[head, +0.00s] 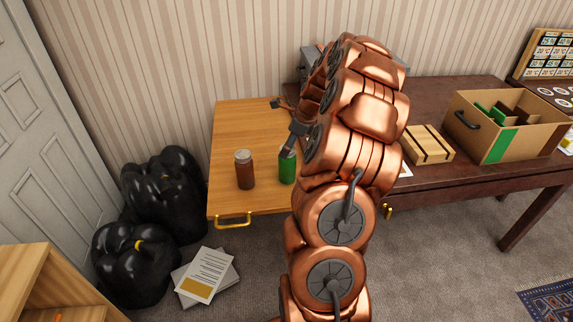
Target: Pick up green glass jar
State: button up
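The green glass jar (287,169) stands upright on the light wooden surface, its right edge and part of its top hidden by my arm and a dark finger. A brown jar (244,170) with a light lid stands just left of it. My gripper (284,126) is partly hidden behind my copper arm. One dark finger hangs at the green jar's top and the other shows farther back, with a gap between them. The gripper looks open, with nothing seen between the fingers. I cannot tell whether the near finger touches the jar.
The light surface (235,125) has a brass handle (233,221) at its front. A dark table (437,185) to the right bears a slatted wooden box (427,145) and a cardboard box (502,137). Black bags (135,262) and papers (206,275) lie on the floor at left.

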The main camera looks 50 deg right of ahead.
aim_at(287, 164)
jog(key=p+x, duration=0.1)
jog(key=x, duration=0.3)
jog(key=shift+d+f, duration=0.1)
jog(key=shift+f, duration=0.35)
jog(key=shift+c, duration=0.3)
jog(key=c, duration=1.4)
